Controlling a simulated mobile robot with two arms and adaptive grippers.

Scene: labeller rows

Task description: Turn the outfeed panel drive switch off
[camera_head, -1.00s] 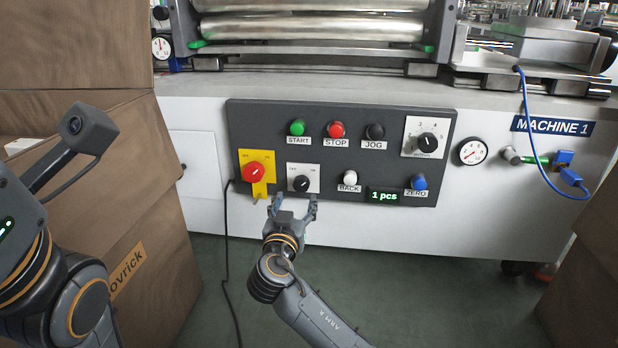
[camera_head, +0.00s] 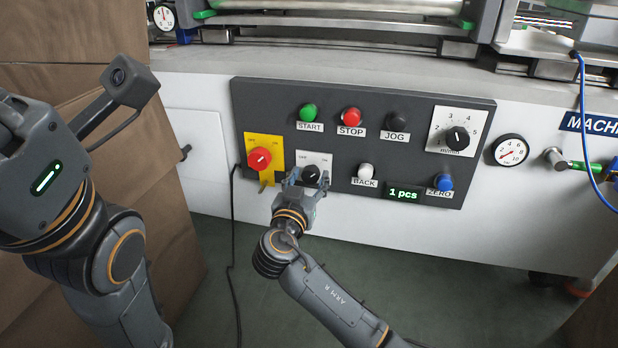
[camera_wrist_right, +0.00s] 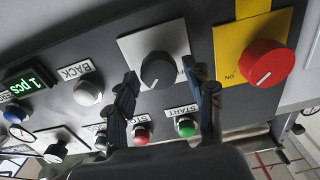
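The grey control panel (camera_head: 270,100) is on the front of the white machine.
A red rotary switch (camera_head: 260,158) on a yellow plate is close on the left. Green START (camera_head: 308,112), red STOP (camera_head: 352,117) and white BACK (camera_head: 365,171) buttons are nearby. A black cable (camera_head: 233,240) hangs below the panel. Brown boxes (camera_head: 185,250) stand at the left.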

